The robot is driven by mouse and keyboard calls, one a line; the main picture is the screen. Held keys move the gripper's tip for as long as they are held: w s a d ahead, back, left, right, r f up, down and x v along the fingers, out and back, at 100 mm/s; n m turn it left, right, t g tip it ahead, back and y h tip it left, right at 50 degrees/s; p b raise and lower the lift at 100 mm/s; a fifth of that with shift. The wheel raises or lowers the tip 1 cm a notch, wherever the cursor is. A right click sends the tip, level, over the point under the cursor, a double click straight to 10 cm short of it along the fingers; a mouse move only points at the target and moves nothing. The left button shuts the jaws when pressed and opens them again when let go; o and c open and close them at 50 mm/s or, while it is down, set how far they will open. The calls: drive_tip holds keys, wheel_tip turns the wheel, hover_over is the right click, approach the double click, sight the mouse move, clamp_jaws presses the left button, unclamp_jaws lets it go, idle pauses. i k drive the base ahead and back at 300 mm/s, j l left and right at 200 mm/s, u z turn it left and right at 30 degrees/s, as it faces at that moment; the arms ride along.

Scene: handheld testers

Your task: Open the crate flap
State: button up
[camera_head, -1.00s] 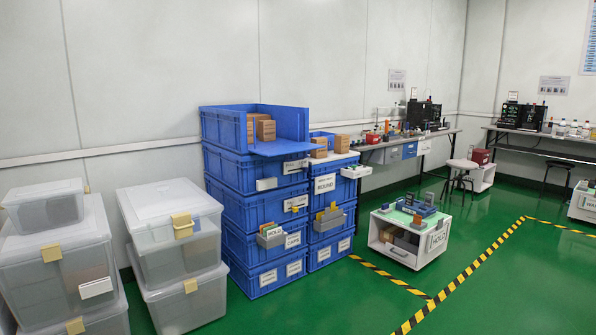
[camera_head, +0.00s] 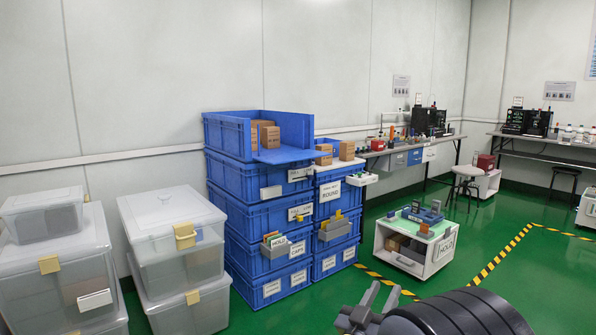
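The top blue crate (camera_head: 228,133) stands on a stack of blue crates left of the picture's middle, with cardboard boxes (camera_head: 269,137) inside. Its front is open. A blue panel, seemingly its flap (camera_head: 285,154), lies about level at the front edge. My gripper (camera_head: 381,297) is at the bottom of the picture, right of the stack and well apart from it. Its two grey fingers show a gap between them, with nothing seen in it. My dark arm hides the floor behind it.
Clear lidded bins (camera_head: 172,225) stand left of the stack. A shorter blue stack with small boxes (camera_head: 347,150) adjoins it on the right. Small grey bins (camera_head: 285,249) hang on the stack fronts.

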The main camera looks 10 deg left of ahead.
sight(291, 158)
drive_tip(key=i+j+z, duration=0.1)
drive_tip(key=i+j, duration=1.1)
drive_tip(key=i+j+z, duration=0.15)
drive_tip(key=i+j, duration=0.4)
drive_tip(key=i+j+z, duration=0.1)
drive_tip(key=i+j, duration=0.45)
drive_tip(key=j, duration=0.2)
